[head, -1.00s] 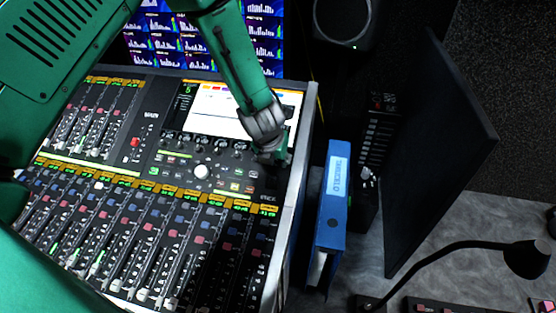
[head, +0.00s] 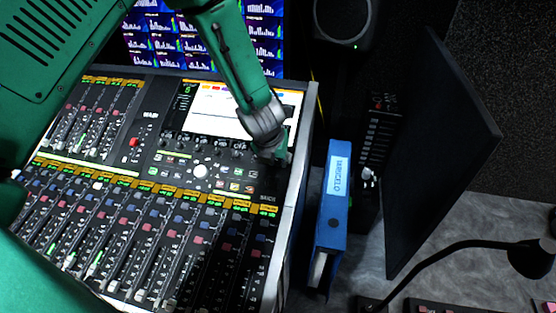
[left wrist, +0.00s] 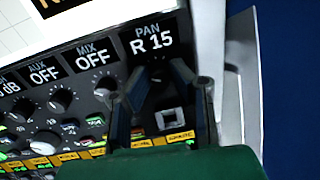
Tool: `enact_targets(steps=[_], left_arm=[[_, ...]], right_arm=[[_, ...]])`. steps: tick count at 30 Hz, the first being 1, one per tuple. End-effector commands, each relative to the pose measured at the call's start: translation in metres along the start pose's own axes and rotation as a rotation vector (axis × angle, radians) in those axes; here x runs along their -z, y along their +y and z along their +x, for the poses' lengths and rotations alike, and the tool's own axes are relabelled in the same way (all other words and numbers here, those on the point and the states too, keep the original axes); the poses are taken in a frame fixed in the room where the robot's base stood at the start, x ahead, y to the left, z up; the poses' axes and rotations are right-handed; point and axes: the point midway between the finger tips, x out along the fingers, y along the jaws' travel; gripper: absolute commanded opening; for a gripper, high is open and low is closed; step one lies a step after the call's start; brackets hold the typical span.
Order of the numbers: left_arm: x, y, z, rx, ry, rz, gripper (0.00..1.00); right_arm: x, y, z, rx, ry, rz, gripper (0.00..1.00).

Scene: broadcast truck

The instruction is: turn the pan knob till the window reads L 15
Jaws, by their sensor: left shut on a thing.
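The pan knob (left wrist: 158,76) is a dark round knob below its window in the left wrist view. The window (left wrist: 152,41) reads "PAN R 15" in white on black. My left gripper (left wrist: 160,86) has its two fingers on either side of the knob and is shut on it. The fingers hide part of the knob. In the head view my left gripper (head: 272,153) reaches down to the right edge of the mixing console (head: 297,190) and hides the knob. My right gripper is in neither view.
More knobs stand left of the pan knob, under windows reading MIX OFF (left wrist: 97,58) and AUX OFF (left wrist: 43,74). A screen (head: 215,112) lies behind. A blue binder (head: 333,205), a dark panel (head: 435,150) and a lamp (head: 530,258) stand to the right.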

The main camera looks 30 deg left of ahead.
Motion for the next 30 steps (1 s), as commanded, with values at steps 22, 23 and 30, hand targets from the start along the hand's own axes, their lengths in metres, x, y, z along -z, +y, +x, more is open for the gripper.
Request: enact_targets(steps=[22, 23, 30], left_arm=[[-0.005, 0.000, -0.001, 0.000, -0.015, -0.059, 0.00], [-0.005, 0.000, -0.001, 0.000, -0.015, -0.062, 0.00], [-0.005, 0.000, -0.002, 0.001, -0.017, -0.087, 0.00]], right_arm=[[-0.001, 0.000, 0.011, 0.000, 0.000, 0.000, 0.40], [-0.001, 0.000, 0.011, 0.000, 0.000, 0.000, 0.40], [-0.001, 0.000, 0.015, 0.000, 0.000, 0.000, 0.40]])
